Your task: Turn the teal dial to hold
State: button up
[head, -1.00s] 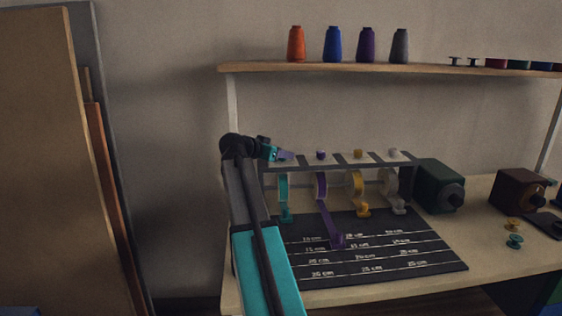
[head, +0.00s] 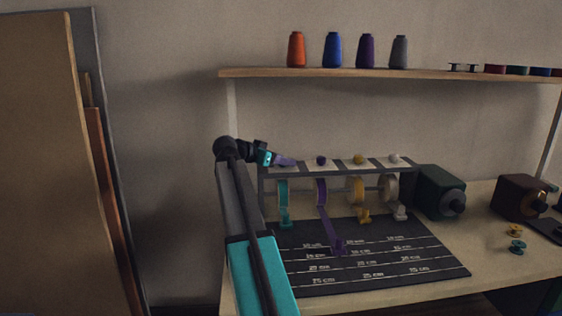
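The dispenser rack (head: 336,174) stands on the bench with ribbon rolls hanging under its top bar. Above the leftmost roll, a teal ribbon (head: 283,193), my gripper (head: 287,161) is at the bar's left end, its lavender fingers pointing right. No teal dial shows clearly; that spot on the bar is covered by my fingers. I cannot tell whether they touch or hold anything, or whether they are open. Along the bar to the right are a purple dial (head: 321,160), a yellow dial (head: 359,159) and a white dial (head: 394,159).
A dark measuring mat (head: 430,272) lies before the rack, with a purple ribbon (head: 329,231) pulled onto it. A green machine (head: 438,192) stands close to the rack's right. A shelf (head: 420,75) with thread cones hangs above. Boards (head: 45,160) lean at the left.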

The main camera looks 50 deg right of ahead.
dwell(0.3)
jog(key=shift+a+r, duration=0.1)
jog(key=shift+a, duration=0.1)
jog(key=v, duration=1.3)
jog(key=shift+a, duration=0.15)
jog(key=shift+s, duration=0.15)
